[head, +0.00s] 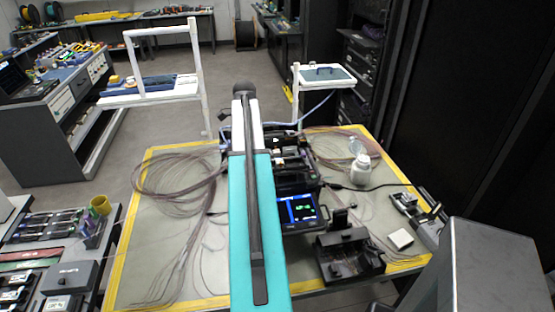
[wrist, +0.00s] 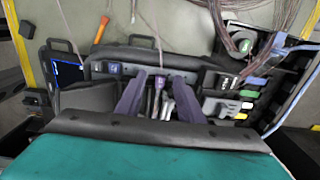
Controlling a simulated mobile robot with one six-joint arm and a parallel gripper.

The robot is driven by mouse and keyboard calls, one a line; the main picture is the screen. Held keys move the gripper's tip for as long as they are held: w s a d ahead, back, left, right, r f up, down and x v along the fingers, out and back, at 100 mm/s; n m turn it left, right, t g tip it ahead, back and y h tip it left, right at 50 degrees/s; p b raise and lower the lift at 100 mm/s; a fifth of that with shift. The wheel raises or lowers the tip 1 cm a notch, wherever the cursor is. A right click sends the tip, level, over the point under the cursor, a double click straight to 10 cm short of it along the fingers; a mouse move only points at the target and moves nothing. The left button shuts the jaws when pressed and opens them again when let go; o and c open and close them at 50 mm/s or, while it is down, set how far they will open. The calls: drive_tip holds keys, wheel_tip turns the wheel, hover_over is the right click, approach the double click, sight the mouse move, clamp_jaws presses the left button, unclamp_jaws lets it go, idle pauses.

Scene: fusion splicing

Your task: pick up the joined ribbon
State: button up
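The fusion splicer (head: 290,170) stands on the mat, partly hidden behind my teal arm; it also shows in the wrist view (wrist: 105,70). In the wrist view my gripper (wrist: 158,98) is over the splicer. Its two purple-grey fingers are apart, with splicer parts visible between them. A thin pinkish strand (wrist: 159,42), which may be the ribbon, runs from the top down to the splicer between the fingers. I cannot make out a join in it, or whether the fingers touch it. In the head view the fingertips are hidden.
The yellow-edged mat (head: 140,222) bears loose fibre coils (head: 180,180) on the left, a white bottle (head: 361,168) and a black device (head: 348,256) on the right. A lit screen (head: 297,208) fronts the splicer. Dark cabinets stand close on the right.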

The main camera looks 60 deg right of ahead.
drive_tip(key=shift+f, duration=0.7)
clamp_jaws()
